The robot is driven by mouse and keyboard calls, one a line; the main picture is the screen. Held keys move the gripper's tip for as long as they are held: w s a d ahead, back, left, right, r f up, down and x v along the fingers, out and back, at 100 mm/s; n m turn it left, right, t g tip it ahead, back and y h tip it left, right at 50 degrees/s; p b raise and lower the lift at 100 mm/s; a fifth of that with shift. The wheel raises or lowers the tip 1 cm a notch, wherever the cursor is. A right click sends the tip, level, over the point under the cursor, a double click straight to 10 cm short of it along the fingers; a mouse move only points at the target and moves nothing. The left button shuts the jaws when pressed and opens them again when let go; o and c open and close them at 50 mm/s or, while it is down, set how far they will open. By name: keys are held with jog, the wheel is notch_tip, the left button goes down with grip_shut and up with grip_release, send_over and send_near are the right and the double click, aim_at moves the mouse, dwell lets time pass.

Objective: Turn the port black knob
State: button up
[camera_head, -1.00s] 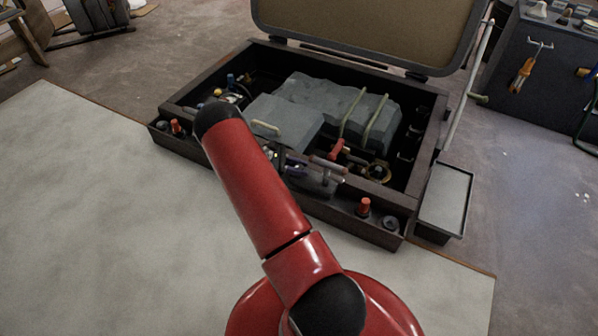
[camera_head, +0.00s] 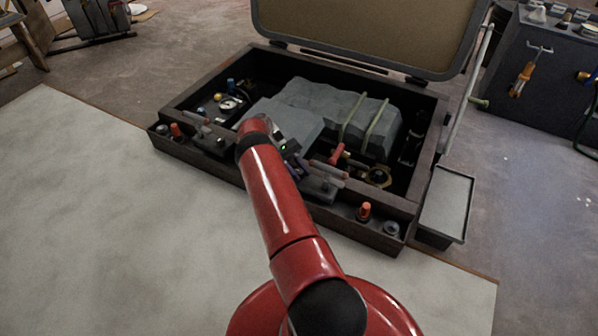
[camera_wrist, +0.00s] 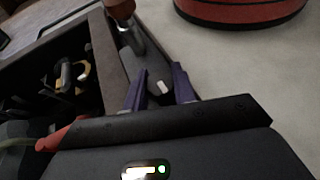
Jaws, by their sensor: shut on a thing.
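A black knob with a white mark (camera_wrist: 160,88) sits on a dark plate beside a brown-handled lever (camera_wrist: 121,9). My gripper (camera_wrist: 160,80) has its purple fingers on either side of this knob and is shut on it. In the head view my gripper (camera_head: 297,166) is low at the front middle of the open case, and my red arm hides the knob. Another dark plate with a small black knob (camera_head: 221,142) and a lever lies further left, free of my gripper. I cannot tell from labels which knob is port.
The open case (camera_head: 215,172) holds a grey covered block (camera_head: 300,100). A red handle (camera_head: 337,152) and a brass ring (camera_head: 378,176) are close to my gripper's right. Orange-red knobs stand on the front ledge (camera_head: 364,210). A grey tray (camera_head: 446,200) hangs at the right.

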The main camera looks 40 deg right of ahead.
jog(key=shift+m+y, duration=0.5)
jog(key=shift+y, duration=0.1)
jog(key=o, duration=1)
